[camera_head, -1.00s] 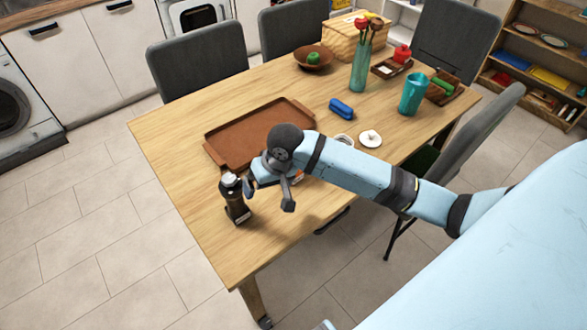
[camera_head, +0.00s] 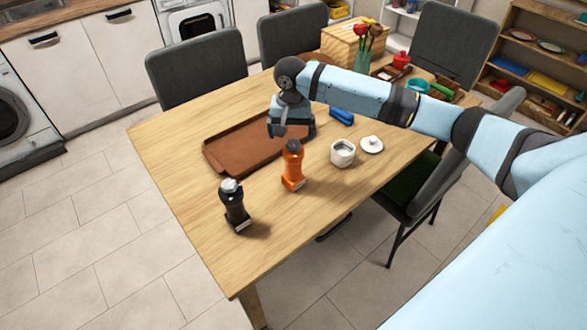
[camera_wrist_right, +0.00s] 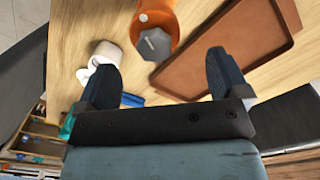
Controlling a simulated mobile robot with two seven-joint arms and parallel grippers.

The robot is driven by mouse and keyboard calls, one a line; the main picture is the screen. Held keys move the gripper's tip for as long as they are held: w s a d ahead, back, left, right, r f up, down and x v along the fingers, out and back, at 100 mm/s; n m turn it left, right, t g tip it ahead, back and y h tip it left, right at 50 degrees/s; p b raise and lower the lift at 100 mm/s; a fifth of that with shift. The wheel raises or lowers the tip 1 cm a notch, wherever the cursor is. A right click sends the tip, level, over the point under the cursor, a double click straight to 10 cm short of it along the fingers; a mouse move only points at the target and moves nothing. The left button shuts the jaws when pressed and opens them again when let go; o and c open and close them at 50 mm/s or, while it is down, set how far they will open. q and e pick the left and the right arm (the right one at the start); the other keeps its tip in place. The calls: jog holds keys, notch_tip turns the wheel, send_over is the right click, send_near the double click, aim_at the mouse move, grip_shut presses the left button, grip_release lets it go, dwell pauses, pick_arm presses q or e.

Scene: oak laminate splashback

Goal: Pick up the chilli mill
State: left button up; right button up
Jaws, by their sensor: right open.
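The orange mill (camera_head: 292,167) with a dark grey top, which I take as the chilli mill, stands upright on the table right of the tray. It also shows in the right wrist view (camera_wrist_right: 168,22), beyond and between the open fingers. A black mill (camera_head: 235,205) with a silvery top stands nearer the table's front left edge. My right gripper (camera_head: 284,131) is above the tray's right end, behind the orange mill and apart from it. In the right wrist view the gripper (camera_wrist_right: 162,68) is open, with nothing between its fingers. My left gripper is not in view.
The brown tray (camera_head: 232,154) lies left of the orange mill. A white pot (camera_head: 342,154), its lid (camera_head: 372,145) and a blue object (camera_head: 342,116) lie to the right. A wooden box (camera_head: 352,42) stands at the back. The table front is mostly clear.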

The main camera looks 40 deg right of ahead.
aim_at(294, 142)
jog(key=shift+s+d+f, duration=0.1)
jog(key=shift+d+f, duration=0.05)
jog(key=shift+f, duration=1.6)
jog(key=shift+s+d+f, duration=0.1)
jog(key=shift+f, duration=1.6)
jog(key=c, duration=1.4)
jog(key=shift+o, duration=0.2)
